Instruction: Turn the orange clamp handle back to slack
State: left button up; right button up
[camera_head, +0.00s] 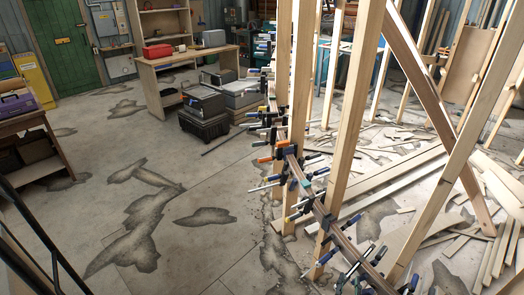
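An orange clamp handle (264,159) sticks out to the left from the row of bar clamps along the curved wooden stringer (342,240). A second orange part (282,144) shows just above and to the right of it, close to the stringer. Most of the other clamp handles are blue. How tight the orange-handled clamp is cannot be told at this size. I cannot make out my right gripper clearly among the dark clamp parts, and no finger is seen touching the orange handle. My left gripper is not in view.
Upright timber posts (357,110) stand along the stringer, and a slanted brace (425,90) crosses at right. Loose boards (395,185) cover the right floor. Black cases (204,122) and a workbench (150,75) stand at the back. The stained concrete floor (220,180) left of the clamps is clear.

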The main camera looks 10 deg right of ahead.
aim_at(281, 146)
jog(key=i, duration=1.05)
jog(key=u, duration=0.7)
jog(key=i, duration=2.85)
jog(key=u, duration=1.8)
jog(key=i, duration=1.2)
jog(key=z, duration=3.45)
jog(key=k, duration=0.1)
jog(key=z, duration=0.4)
